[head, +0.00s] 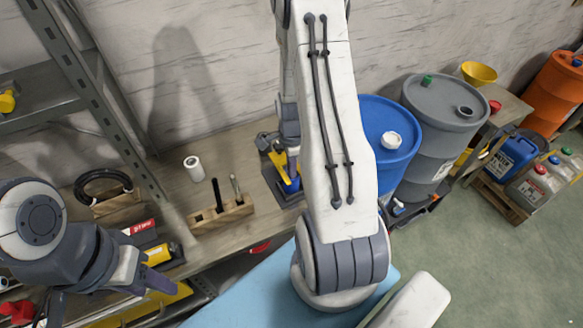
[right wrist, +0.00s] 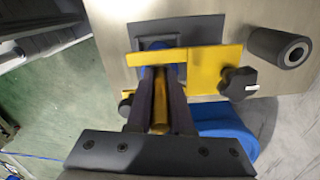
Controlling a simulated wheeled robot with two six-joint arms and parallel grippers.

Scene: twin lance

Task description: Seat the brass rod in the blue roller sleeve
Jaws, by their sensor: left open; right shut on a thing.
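My right gripper (right wrist: 160,74) is shut on the brass rod (right wrist: 160,100), which lies lengthwise between its fingers. The rod points at the yellow bracket (right wrist: 205,58) of a dark fixture. Blue of the roller sleeve (right wrist: 160,43) shows at the bracket, just beyond the fingertips. I cannot tell whether the rod's tip is inside the sleeve. In the head view the yellow and dark fixture (head: 282,172) stands on the bench, partly hidden by my right arm. My left gripper (head: 108,292) is open and empty at the lower left, away from the fixture.
A wooden block (head: 222,214) holding a black and a steel rod stands left of the fixture. A white cylinder (head: 194,169) stands behind the block. A black knob (right wrist: 238,82) juts from the bracket. Blue (head: 388,138) and grey (head: 440,125) drums stand right of the bench.

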